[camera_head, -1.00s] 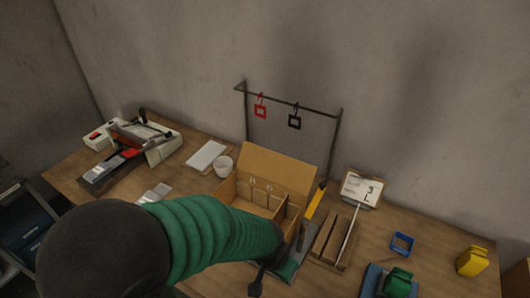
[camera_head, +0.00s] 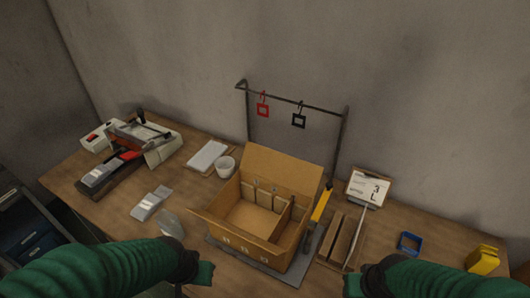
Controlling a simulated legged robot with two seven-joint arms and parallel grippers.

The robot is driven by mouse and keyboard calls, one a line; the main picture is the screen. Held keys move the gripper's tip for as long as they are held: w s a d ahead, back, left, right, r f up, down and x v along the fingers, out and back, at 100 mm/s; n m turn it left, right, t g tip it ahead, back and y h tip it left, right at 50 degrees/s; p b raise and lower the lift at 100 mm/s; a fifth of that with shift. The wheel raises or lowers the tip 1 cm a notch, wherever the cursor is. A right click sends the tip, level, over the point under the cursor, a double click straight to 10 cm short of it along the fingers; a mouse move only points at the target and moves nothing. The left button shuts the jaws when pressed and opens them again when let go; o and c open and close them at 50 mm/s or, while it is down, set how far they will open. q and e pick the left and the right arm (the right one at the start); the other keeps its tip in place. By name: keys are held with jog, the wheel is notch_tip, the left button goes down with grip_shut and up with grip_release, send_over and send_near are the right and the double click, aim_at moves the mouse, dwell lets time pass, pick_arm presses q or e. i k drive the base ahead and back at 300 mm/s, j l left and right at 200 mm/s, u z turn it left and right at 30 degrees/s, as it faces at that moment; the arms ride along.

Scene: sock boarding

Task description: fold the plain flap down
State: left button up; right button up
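An open cardboard box (camera_head: 247,240) stands on a dark grey mat (camera_head: 277,278) in the middle of the bench. Its back flap (camera_head: 281,171) stands up and looks plain. A narrower flap (camera_head: 208,226) sticks outward at the left. Dividers split the inside, and no socks can be made out in it. My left gripper (camera_head: 201,277) is at the bottom, left of the box's front and apart from it. My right gripper (camera_head: 352,280) is at the bottom right of the box, also apart from it. The fingers are too small and dark to read.
A rack (camera_head: 294,102) with a red and a black tag stands behind the box. A yellow-handled tool (camera_head: 321,204), wooden slats (camera_head: 341,237) and a sign (camera_head: 368,187) are at the right. A white cup (camera_head: 225,166) and a sealing machine (camera_head: 130,148) are at the left.

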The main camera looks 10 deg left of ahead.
aim_at(300, 176)
jog(key=k+l+u, duration=0.1)
jog(key=l+u, duration=0.15)
jog(key=u, duration=0.15)
jog(key=k+l+u, duration=0.15)
jog(key=u, duration=0.25)
jog(key=k+l+u, duration=0.15)
jog(key=u, duration=0.25)
